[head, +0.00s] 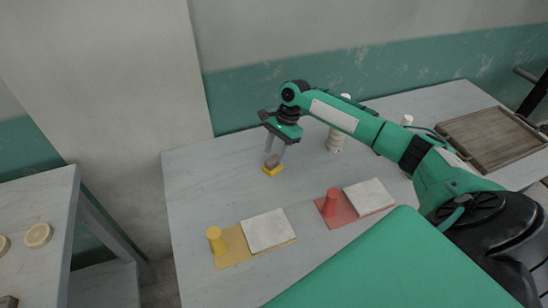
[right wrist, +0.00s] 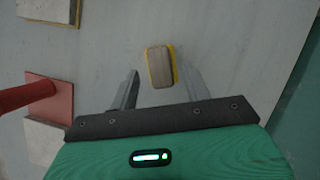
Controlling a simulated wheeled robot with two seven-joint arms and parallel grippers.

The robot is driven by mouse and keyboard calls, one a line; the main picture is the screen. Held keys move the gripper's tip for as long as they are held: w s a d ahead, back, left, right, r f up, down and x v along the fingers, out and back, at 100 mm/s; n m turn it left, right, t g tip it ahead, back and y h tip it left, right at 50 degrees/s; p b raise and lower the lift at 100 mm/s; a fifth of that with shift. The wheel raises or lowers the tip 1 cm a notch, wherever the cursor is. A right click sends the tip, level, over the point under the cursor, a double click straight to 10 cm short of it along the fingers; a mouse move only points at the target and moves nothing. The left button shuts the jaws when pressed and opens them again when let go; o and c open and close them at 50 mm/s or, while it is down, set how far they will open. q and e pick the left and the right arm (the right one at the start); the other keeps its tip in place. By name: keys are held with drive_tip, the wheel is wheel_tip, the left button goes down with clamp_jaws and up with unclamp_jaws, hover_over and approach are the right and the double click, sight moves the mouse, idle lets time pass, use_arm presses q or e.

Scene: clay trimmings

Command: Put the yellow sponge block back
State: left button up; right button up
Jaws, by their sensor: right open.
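The yellow sponge block (head: 272,171) lies on the table below my right gripper (head: 275,150), with a grey-brown upper face. In the right wrist view the block (right wrist: 160,68) shows that face with a yellow edge along its right side. My right gripper (right wrist: 160,74) is open and points down, with the block in line with the gap between its fingertips. I cannot tell whether the fingers touch it. A yellow board (head: 232,250) with a yellow peg (head: 215,240) and a pale slab (head: 267,230) lies nearer the front. My left gripper is not in view.
A red board (head: 336,214) with a red peg (head: 330,201) and a white slab (head: 369,196) lies right of the yellow one. A pale ribbed cylinder (head: 335,142) stands behind. A wooden tray (head: 488,138) is at far right. The table's left part is clear.

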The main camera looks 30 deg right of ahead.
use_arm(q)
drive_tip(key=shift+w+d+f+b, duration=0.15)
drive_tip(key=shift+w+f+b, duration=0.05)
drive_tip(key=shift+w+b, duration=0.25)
use_arm(e)
drive_tip(key=v, duration=0.9)
drive_tip(key=shift+r, duration=0.25)
drive_tip(key=shift+d, duration=0.1)
